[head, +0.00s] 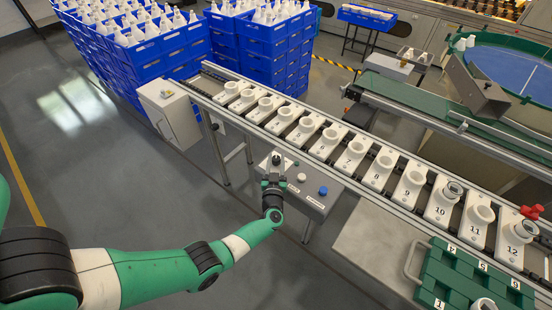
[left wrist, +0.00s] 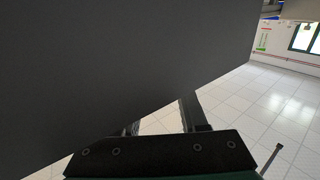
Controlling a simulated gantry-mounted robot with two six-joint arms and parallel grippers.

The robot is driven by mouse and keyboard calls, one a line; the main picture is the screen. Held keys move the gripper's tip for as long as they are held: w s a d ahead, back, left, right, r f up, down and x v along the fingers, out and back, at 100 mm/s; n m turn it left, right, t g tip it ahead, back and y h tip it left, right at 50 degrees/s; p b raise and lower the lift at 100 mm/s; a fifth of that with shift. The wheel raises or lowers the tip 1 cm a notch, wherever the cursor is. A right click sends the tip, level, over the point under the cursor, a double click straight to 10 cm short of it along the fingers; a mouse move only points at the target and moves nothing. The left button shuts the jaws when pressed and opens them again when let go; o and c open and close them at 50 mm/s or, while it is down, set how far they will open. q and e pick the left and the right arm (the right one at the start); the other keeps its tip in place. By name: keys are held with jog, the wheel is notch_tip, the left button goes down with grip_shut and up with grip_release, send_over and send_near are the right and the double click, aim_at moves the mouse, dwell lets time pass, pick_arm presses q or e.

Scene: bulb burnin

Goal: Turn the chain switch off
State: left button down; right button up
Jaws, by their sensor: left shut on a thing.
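A grey control box (head: 313,196) stands at the near side of the conveyor. On its top are a black switch knob (head: 276,158), a white button (head: 301,177) and a blue button (head: 323,190). My left gripper (head: 274,172) is at the left end of the box, its fingers shut on the black knob. In the left wrist view a large dark surface hides what the fingers (left wrist: 162,118) hold. The knob's exact turn angle is too small to tell. My right gripper is not in view.
The conveyor chain (head: 330,141) carries numbered white sockets, several with bulbs or cups. A green tray (head: 455,275) sits at the lower right. Blue crates (head: 262,50) are stacked behind. A light cabinet (head: 170,112) stands left of the conveyor. The floor at left is clear.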

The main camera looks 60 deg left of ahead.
pick_arm(q)
jog(key=shift+c, duration=2.2)
grip_release()
jog(key=shift+s+d, duration=0.1)
jog(key=shift+d, duration=0.2)
jog(key=p+v, duration=0.4)
jog(key=v, duration=0.7)
jog(key=shift+p, duration=0.35)
